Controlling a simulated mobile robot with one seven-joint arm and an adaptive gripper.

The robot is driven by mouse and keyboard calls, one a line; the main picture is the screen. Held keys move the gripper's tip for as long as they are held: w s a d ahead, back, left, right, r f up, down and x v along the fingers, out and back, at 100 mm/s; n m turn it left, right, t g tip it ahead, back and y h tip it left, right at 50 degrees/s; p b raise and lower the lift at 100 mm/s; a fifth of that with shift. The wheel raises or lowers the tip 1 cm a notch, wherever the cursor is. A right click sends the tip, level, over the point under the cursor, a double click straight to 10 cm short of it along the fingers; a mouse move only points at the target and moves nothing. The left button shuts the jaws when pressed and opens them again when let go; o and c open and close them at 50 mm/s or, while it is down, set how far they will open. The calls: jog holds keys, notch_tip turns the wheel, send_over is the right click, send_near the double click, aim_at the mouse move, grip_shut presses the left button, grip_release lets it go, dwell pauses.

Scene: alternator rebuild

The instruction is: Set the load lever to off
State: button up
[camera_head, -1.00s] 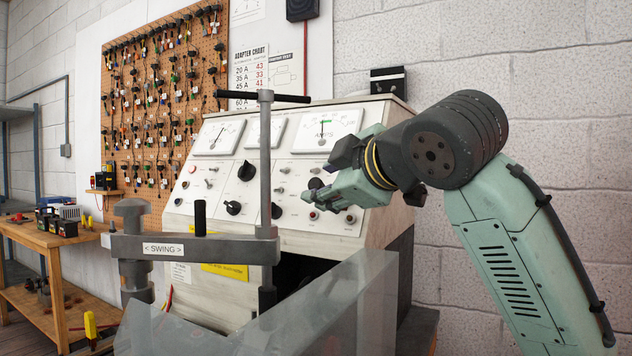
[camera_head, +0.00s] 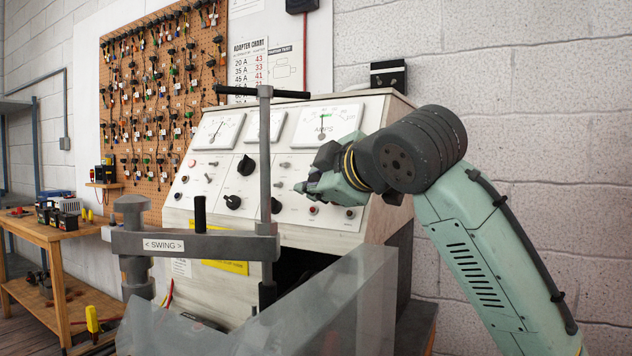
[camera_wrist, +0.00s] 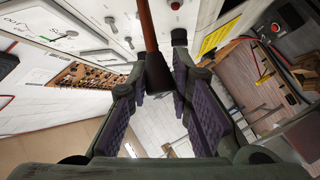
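The load lever (camera_wrist: 148,28) stands out from the sloped panel as a red-brown shaft with a dark block-like end, seen in the wrist view. My gripper (camera_wrist: 159,68) has its two purple-padded fingers on either side of that dark end, which fills the space between the fingertips. They look shut on it. In the head view my gripper (camera_head: 314,176) is in front of the right part of the test bench panel (camera_head: 220,170) and hides the lever. No label on the lever can be read.
A grey swing arm (camera_head: 215,246) with a T-handle post (camera_head: 265,150) stands before the bench, left of my gripper. A clear shield (camera_head: 345,300) is below. Meters (camera_head: 325,122) and several knobs cover the panel. A wooden table (camera_head: 45,232) is at far left.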

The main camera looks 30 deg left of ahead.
grip_shut()
dwell(0.4)
jog(key=r+p, duration=0.1)
jog(key=m+p, duration=0.1)
jog(key=p, duration=0.1)
jog(key=shift+w+r+g, duration=0.25)
jog(key=shift+r+g, duration=0.15)
jog(key=shift+w+r+h+p, duration=0.1)
jog(key=shift+r+h+p, duration=0.2)
jog(key=shift+p, duration=0.5)
jog(key=w+r+p, duration=0.1)
jog(key=p, duration=0.2)
jog(key=shift+w+r, duration=0.3)
jog(key=shift+r, duration=0.1)
jog(key=shift+w+r+p, duration=0.45)
jog(key=shift+w+p, duration=0.3)
jog(key=shift+p, duration=0.1)
jog(key=shift+w, duration=0.1)
